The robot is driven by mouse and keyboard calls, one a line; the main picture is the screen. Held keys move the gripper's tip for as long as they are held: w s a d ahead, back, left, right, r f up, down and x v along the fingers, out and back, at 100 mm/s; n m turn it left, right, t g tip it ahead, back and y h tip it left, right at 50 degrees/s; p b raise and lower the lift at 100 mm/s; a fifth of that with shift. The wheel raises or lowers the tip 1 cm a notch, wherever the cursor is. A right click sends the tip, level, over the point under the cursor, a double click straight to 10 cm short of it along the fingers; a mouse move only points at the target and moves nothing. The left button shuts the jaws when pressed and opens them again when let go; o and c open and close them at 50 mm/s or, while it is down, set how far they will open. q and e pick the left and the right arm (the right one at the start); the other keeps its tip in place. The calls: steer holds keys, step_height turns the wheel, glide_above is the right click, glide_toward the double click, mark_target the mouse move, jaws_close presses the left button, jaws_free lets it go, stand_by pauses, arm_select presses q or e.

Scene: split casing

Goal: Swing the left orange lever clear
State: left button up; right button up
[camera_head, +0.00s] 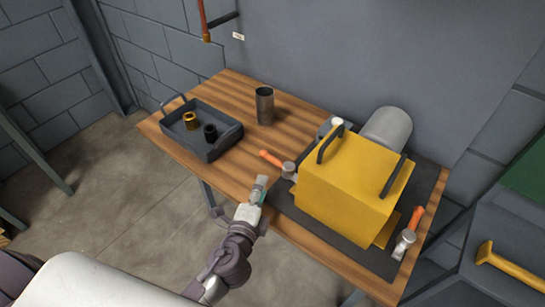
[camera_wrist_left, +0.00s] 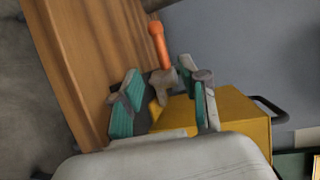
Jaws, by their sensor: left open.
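The yellow casing (camera_head: 345,185) stands on a dark mat on the wooden table. The left orange lever (camera_head: 271,158) is at the casing's left side, its grey pivot (camera_head: 289,168) against the mat and its handle pointing left, away from the casing. My left gripper (camera_head: 261,184) is open, in front of and a little below this lever in the head view. In the left wrist view, the lever's orange handle (camera_wrist_left: 158,45) lies ahead, beyond the open green-padded fingers (camera_wrist_left: 160,82), with nothing gripped. A right orange lever (camera_head: 414,219) is at the casing's right side. My right gripper is not in view.
A dark tray (camera_head: 222,143) with a brass ring and a black ring sits on the table's left. A metal cup (camera_head: 265,106) stands behind the lever. A grey cylinder (camera_head: 388,128) is behind the casing. Bare wood lies between tray and mat.

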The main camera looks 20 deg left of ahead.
mark_target(271, 161)
arm_select(q)
steer(key=w, duration=0.4)
steer(key=w+f+p, duration=0.1)
steer(key=w, duration=0.7)
steer(key=shift+w+a+f, duration=0.1)
steer(key=shift+a+f, duration=0.2)
steer(key=shift+f, duration=0.1)
jaws_close()
